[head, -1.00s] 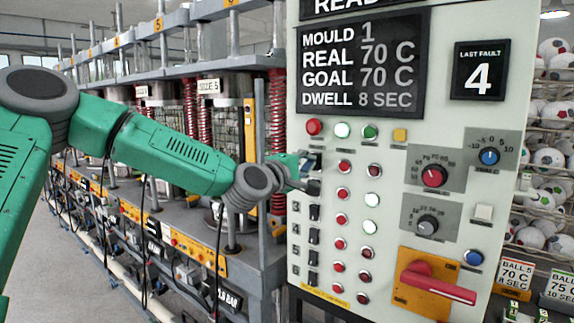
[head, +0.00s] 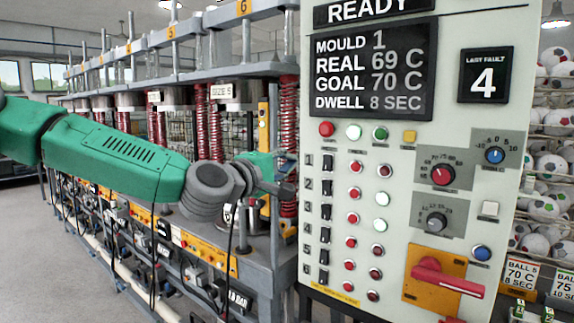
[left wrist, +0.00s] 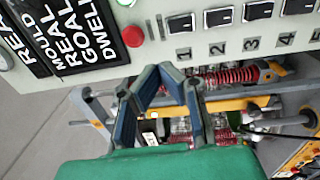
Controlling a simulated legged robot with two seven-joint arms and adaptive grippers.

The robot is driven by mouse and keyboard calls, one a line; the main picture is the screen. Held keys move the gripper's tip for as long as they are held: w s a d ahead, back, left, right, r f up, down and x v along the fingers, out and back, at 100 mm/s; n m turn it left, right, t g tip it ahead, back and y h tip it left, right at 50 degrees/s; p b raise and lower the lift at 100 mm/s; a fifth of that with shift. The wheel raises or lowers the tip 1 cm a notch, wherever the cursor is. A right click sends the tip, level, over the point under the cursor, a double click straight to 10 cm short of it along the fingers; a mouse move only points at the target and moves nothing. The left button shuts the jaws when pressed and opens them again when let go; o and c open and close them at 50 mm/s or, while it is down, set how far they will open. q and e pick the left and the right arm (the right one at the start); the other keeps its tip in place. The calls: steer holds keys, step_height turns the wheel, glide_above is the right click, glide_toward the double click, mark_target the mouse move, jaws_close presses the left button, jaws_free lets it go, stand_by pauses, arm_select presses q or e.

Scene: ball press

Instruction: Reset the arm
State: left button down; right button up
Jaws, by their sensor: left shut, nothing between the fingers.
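My left arm comes in from the left in the head view. Its gripper (head: 283,170) is just left of the control panel (head: 335,225), beside the switch column, and seems apart from it. In the left wrist view the gripper's fingers (left wrist: 161,75) meet at their tips and hold nothing. The panel screen (head: 373,72) reads MOULD 1, REAL 69 C, GOAL 70 C, DWELL 8 SEC, under READY. Numbered black switches (head: 326,211) run down the panel's left side. My right gripper is not in view.
The press row (head: 235,130), with red springs, stands behind my left arm. The panel has lit buttons, knobs and a red handle (head: 447,277) on an orange plate. Balls (head: 549,147) fill racks at the right. Open floor (head: 75,270) lies at the lower left.

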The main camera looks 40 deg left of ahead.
arm_select(q)
steer(key=shift+a+f, duration=0.15)
steer(key=shift+s, duration=0.1)
stand_by(0.4)
steer(key=s+d+f+m+g+b, duration=0.2)
steer(key=s+d+f+m+g, duration=0.1)
steer(key=f, duration=1)
steer(key=s+d+f+m+g+h+b, duration=0.1)
steer(key=s+d+f+m+g, duration=0.2)
steer(key=f, duration=1)
steer(key=s+d+f+m+g+b, duration=0.2)
steer(key=d+f+m+g, duration=0.15)
steer(key=f, duration=0.95)
steer(key=s+d+f+m+g+y+b, duration=0.1)
steer(key=s+f+m+g+b, duration=0.3)
steer(key=s+f, duration=2)
steer(key=s+m+g, duration=0.2)
steer(key=m+g, duration=0.2)
steer(key=m, duration=0.1)
steer(key=shift+s+d+g, duration=0.3)
steer(key=shift+d+g, duration=0.05)
steer(key=shift+d, duration=0.05)
steer(key=shift+w, duration=0.15)
